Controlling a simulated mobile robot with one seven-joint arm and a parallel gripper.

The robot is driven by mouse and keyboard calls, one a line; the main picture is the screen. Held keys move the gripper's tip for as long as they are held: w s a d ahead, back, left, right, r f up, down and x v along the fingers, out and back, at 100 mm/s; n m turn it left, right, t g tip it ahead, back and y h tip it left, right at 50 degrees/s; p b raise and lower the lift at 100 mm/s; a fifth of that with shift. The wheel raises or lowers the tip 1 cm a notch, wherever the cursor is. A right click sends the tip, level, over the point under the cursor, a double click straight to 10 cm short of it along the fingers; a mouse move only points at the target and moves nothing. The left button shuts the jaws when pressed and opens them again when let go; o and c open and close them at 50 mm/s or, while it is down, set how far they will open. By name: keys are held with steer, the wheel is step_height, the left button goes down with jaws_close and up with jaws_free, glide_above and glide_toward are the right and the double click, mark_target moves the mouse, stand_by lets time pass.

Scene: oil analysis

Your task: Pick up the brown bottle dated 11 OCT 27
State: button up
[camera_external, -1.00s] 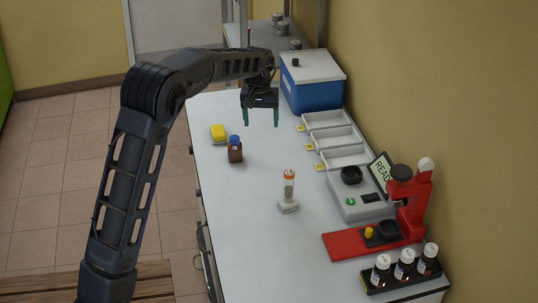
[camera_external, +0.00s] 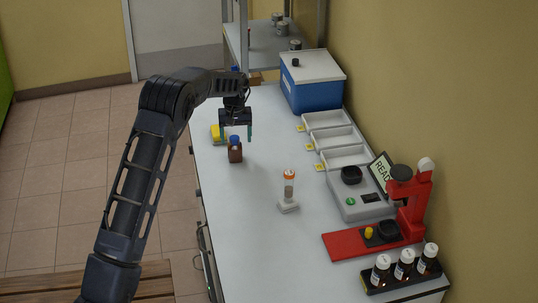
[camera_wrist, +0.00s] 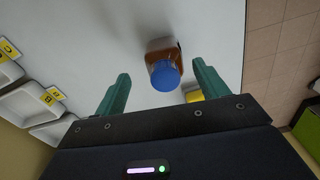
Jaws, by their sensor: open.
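A brown bottle with a blue cap (camera_external: 235,152) stands upright on the white bench. In the wrist view its blue cap (camera_wrist: 165,76) and part of its brown body show ahead of and between the two green fingers. No date can be read on it. My gripper (camera_external: 236,136) is open and empty, just above and behind the bottle; it also shows in the wrist view (camera_wrist: 158,88).
A yellow block (camera_external: 216,133) lies just left of the bottle. An orange-capped tube (camera_external: 289,187) stands on a small base mid-bench. White trays (camera_external: 334,138), a blue box (camera_external: 312,92), a grey device (camera_external: 349,205) and a red press (camera_external: 410,205) line the wall side.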

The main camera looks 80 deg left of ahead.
mark_target(234, 147)
steer(key=shift+s+a+f, duration=0.15)
steer(key=shift+f, duration=1.3)
steer(key=shift+s+a+f, duration=0.1)
steer(key=shift+a+f, duration=0.05)
steer(key=shift+f, duration=1.3)
steer(key=shift+c, duration=0.4)
steer(key=c, duration=1.1)
